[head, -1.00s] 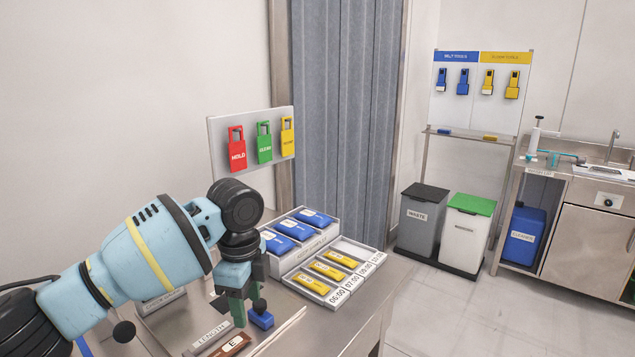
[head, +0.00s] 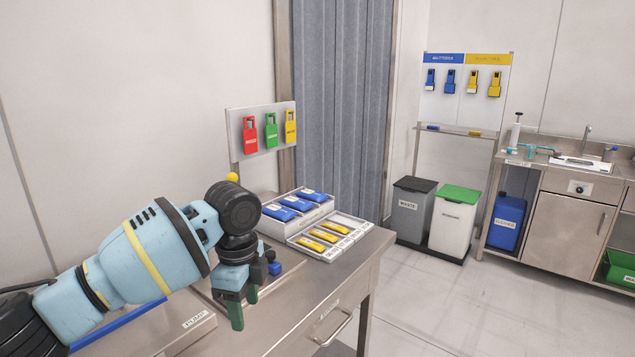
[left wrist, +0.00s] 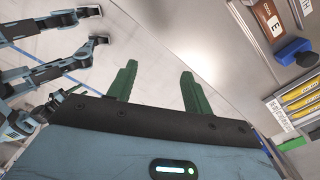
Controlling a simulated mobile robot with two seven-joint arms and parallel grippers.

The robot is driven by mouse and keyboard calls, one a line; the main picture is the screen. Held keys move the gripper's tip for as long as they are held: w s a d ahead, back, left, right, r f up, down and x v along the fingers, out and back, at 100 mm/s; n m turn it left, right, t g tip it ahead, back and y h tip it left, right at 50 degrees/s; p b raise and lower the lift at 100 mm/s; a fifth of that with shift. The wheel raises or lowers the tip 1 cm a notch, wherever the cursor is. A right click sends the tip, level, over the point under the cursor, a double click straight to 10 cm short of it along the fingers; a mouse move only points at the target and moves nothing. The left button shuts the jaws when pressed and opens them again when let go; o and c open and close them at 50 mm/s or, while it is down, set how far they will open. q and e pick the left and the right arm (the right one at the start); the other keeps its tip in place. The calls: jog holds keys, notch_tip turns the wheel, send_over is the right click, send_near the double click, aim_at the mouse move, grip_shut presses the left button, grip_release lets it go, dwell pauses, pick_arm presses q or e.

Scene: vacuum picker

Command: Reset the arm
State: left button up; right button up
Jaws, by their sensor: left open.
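My left arm comes in from the left in the head view, over the steel bench. My left gripper (head: 242,307) has green fingers pointing down near the bench's front edge. In the left wrist view its two fingers (left wrist: 160,92) stand wide apart with nothing between them. Behind them are the bench front and the pale floor. A blue knobbed thing (head: 274,268) stands on the bench just beyond the gripper, apart from it; it also shows in the left wrist view (left wrist: 294,50). Black and blue arm parts at the left of the wrist view look like mine. My right gripper cannot be made out for certain.
A tray of blue and yellow devices (head: 345,221) stands at the bench's back right. A board with red, green and yellow tags (head: 262,129) stands behind. A grey waste bin (head: 412,212) and a white bin (head: 452,228) are on the floor.

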pick_arm(q)
jog(key=s+d+f+n+t+h, duration=0.1)
jog(key=s+d+f+n+h, duration=0.25)
jog(key=f, duration=0.55)
jog(key=s+d+f+n+t+h+p, duration=0.1)
jog(key=s+d+f+n, duration=0.1)
jog(key=s+d+f, duration=0.5)
jog(key=s+f+n+t+h, duration=0.1)
jog(key=s+f+n+h, duration=0.15)
jog(key=f, duration=0.85)
jog(key=s+a+f+n+t+y, duration=0.1)
jog(key=s+a+f+n+t, duration=0.1)
jog(key=s+a, duration=0.4)
jog(key=s+a+f+n+t+y+p, duration=0.1)
jog(key=s+a+n, duration=0.3)
jog(key=s, duration=0.7)
jog(key=s+a+f+n+t+y, duration=0.2)
jog(key=s+a+f+n+y, duration=0.1)
jog(key=s+a, duration=0.4)
jog(key=shift+s+a+f+n+t+p, duration=0.4)
jog(key=shift+s+n, duration=0.2)
jog(key=shift+s, duration=0.55)
pick_arm(e)
jog(key=shift+t, duration=0.4)
jog(key=r, duration=0.1)
jog(key=w+r, duration=0.2)
jog(key=shift+w+d+r, duration=0.2)
jog(key=shift+d+r, duration=0.05)
jog(key=shift+r, duration=0.1)
jog(key=shift+a, duration=0.1)
